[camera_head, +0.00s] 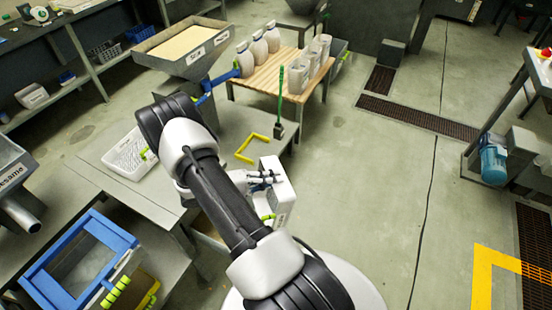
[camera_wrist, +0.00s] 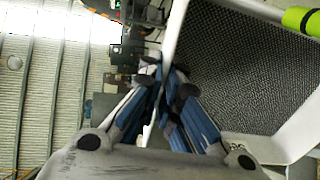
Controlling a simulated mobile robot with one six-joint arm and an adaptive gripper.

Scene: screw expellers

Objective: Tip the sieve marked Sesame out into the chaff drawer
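My gripper (camera_head: 262,180) is shut on the rim of a white sieve (camera_head: 282,192), held beside the front right edge of the grey bench. In the wrist view the fingers (camera_wrist: 170,85) close on its thin white rim, and its dark mesh (camera_wrist: 250,70) looks steeply tilted. A green grip (camera_wrist: 300,20) is on it. Another white sieve (camera_head: 126,155) with a green grip lies on the bench. I cannot clearly identify the chaff drawer; my arm hides the bench front.
The grey bench (camera_head: 225,140) carries a yellow corner bracket (camera_head: 245,158). A hopper marked Sesame (camera_head: 12,175) is at left, and a blue-framed bin (camera_head: 45,285) at lower left. A wooden table (camera_head: 265,80) with several jars stands behind.

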